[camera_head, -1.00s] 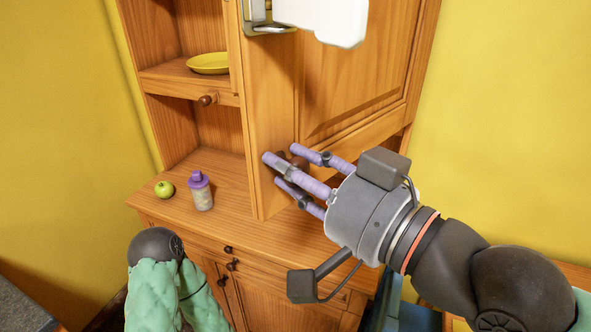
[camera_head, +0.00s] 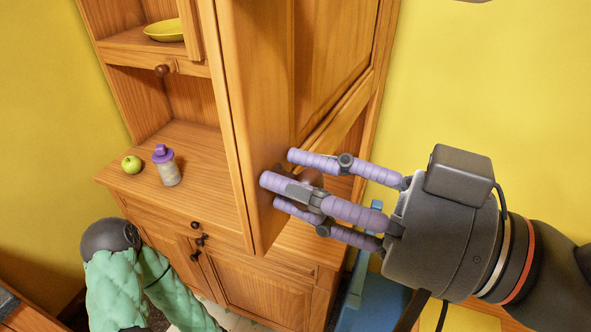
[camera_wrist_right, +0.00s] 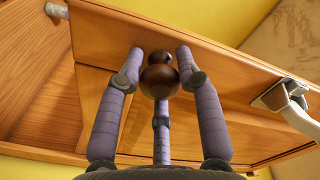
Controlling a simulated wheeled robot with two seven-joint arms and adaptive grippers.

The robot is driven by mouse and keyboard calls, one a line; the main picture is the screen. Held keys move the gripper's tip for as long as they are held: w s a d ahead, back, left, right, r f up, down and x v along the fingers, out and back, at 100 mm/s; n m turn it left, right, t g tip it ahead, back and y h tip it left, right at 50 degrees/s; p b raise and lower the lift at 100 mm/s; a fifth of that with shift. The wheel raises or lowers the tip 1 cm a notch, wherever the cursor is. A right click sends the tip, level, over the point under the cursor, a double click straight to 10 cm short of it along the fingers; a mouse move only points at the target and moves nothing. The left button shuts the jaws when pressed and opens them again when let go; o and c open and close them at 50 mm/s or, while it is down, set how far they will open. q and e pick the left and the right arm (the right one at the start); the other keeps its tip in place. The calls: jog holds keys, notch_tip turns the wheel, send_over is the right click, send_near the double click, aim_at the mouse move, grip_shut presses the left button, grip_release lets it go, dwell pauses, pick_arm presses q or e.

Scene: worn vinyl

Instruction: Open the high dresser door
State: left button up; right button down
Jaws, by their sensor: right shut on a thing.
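The high dresser door (camera_head: 262,110) is a wooden panel door, swung partly open so its edge faces me in the head view. My right gripper (camera_head: 280,180) has purple fingers around the door's dark round knob (camera_head: 311,177), which they partly hide. In the right wrist view the knob (camera_wrist_right: 160,76) sits between the fingers of the right gripper (camera_wrist_right: 158,62), close against the door (camera_wrist_right: 215,70). My left arm shows at the lower left of the head view, but its gripper is not visible.
The dresser counter (camera_head: 205,190) holds a green apple (camera_head: 131,164) and a purple-lidded bottle (camera_head: 167,167). A yellow plate (camera_head: 165,31) lies on a shelf above. A blue object (camera_head: 365,290) stands on the floor right of the dresser. Yellow wall lies beyond.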

jog(key=shift+s+d+r, duration=0.15)
jog(key=shift+d+r, duration=0.25)
jog(key=c, duration=1)
grip_release()
jog(key=shift+c, duration=0.2)
jog(key=shift+o, duration=1.1)
jog(key=shift+a+f, duration=0.1)
jog(key=shift+f, duration=0.15)
jog(key=shift+a, duration=0.1)
jog(key=v, duration=1.2)
jog(key=shift+w, duration=0.2)
